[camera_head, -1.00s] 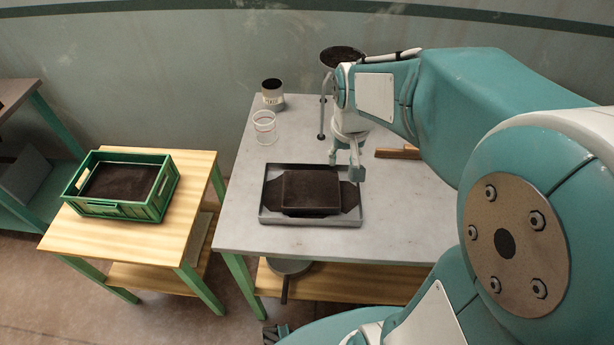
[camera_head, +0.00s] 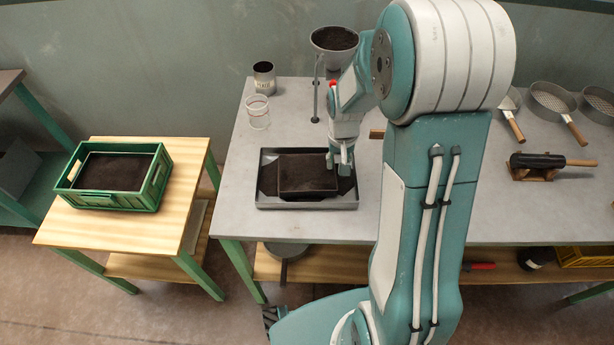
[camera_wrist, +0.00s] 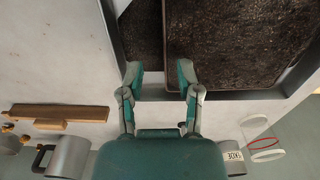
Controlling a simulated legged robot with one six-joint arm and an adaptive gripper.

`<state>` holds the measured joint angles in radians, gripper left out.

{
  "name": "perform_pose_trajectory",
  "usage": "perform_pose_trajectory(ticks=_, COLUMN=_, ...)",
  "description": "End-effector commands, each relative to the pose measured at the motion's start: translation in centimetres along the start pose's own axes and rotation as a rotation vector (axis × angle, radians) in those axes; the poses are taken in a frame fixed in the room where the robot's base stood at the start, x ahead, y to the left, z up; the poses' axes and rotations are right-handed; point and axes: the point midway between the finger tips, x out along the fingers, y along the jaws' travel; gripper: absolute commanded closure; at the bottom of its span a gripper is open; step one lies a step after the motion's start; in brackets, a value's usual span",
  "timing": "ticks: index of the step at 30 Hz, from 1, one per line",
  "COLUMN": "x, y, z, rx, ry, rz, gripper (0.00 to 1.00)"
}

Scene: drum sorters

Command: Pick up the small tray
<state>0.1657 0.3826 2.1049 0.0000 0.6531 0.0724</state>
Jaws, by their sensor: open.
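A large grey tray (camera_head: 300,204) lies flat on the grey table. Inside it is a small tray (camera_head: 308,174) holding dark soil, with more dark material around it. In the wrist view the small tray (camera_wrist: 235,40) fills the upper right, beside the large tray's wall (camera_wrist: 245,95). My gripper (camera_head: 342,168) points down at the right side of the small tray. In the wrist view my gripper (camera_wrist: 160,75) is open and empty, with its fingertips on either side of the small tray's near edge line. I cannot tell whether they touch it or hover above.
A tin (camera_head: 264,78), a clear jar (camera_head: 258,114) and a soil-filled funnel on a stand (camera_head: 335,42) are behind the trays. A wooden block (camera_wrist: 58,113) lies nearby. Sieves (camera_head: 553,100) and a hammer-like tool (camera_head: 545,160) lie right. A green crate (camera_head: 105,201) stands on the left table.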

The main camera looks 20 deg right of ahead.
Motion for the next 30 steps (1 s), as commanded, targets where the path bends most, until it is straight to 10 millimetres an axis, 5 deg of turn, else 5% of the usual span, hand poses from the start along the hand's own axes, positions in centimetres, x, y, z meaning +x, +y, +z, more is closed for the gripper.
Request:
perform_pose_trajectory(ticks=7, x=3.7, y=-0.5, z=-0.2, rx=-0.001, ry=-0.004, rz=0.0, gripper=0.56)
perform_pose_trajectory(ticks=16, x=4.2, y=-0.5, z=-0.2, rx=-0.001, ry=0.0, rz=0.0, gripper=0.56)
perform_pose_trajectory(ticks=19, x=4.2, y=-0.5, z=-0.2, rx=-0.001, ry=0.0, rz=0.0, gripper=1.0)
perform_pose_trajectory(ticks=30, x=4.2, y=-0.5, z=-0.3, rx=-0.001, ry=0.0, rz=0.0, gripper=1.0)
